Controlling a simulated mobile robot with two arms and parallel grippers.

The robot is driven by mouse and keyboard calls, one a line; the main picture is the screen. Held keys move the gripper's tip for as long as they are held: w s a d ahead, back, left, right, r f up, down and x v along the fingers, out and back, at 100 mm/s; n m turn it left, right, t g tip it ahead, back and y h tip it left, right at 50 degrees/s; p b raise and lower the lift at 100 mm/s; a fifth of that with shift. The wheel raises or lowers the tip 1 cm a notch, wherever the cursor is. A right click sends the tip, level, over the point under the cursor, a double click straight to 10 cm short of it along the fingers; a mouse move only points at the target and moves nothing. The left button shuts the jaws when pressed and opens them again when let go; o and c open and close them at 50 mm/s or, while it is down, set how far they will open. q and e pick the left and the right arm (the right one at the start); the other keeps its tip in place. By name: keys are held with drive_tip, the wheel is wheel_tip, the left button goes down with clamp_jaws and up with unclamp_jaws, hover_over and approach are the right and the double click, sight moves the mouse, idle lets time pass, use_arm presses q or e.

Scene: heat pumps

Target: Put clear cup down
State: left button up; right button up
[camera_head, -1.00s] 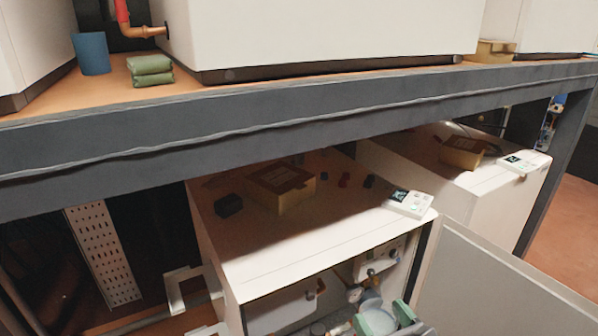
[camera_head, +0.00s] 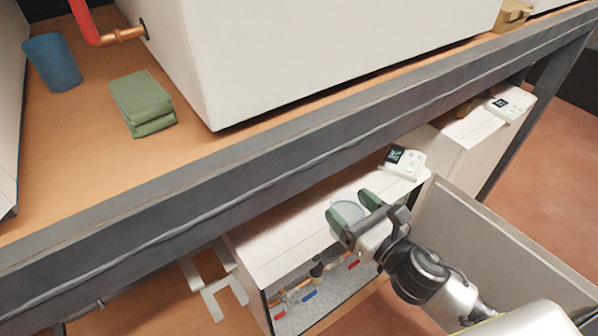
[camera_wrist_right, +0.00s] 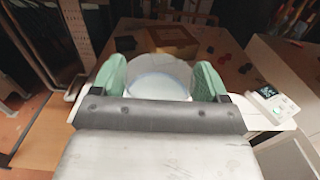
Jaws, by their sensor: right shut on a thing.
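The clear cup (camera_head: 347,212) is between the green fingertips of my right gripper (camera_head: 353,211), which is shut on it. In the head view it is in front of the lower white heat pump unit, near its top edge. In the right wrist view the clear cup (camera_wrist_right: 160,80) sits between the two green fingers of my right gripper (camera_wrist_right: 162,80), its round rim showing. It appears held in the air, though the exact gap to the unit is hard to tell. My left gripper is not in view.
On the upper wooden shelf (camera_head: 75,165) are a blue cup (camera_head: 53,63) and folded green cloths (camera_head: 143,103). A dark beam (camera_head: 200,215) runs along the shelf front. The lower unit (camera_head: 290,235) has an open door (camera_head: 490,240); a controller (camera_head: 403,161) sits on top.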

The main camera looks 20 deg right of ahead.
drive_tip(key=shift+w+a+f+b, duration=0.1)
drive_tip(key=shift+w+a+f, duration=0.65)
drive_tip(key=shift+w+f, duration=0.85)
drive_tip(key=shift+w+a+f+b, duration=0.1)
drive_tip(key=shift+w+a+f, duration=0.7)
drive_tip(key=shift+w+f, duration=0.8)
drive_tip(key=shift+w+a+f+b, duration=0.1)
drive_tip(key=shift+w+a+f, duration=0.65)
drive_tip(key=shift+w+f, duration=0.85)
drive_tip(key=shift+s+f, duration=0.25)
drive_tip(key=shift+f, duration=0.1)
drive_tip(key=o, duration=0.6)
drive_tip(key=shift+f, duration=0.1)
drive_tip(key=o, duration=0.5)
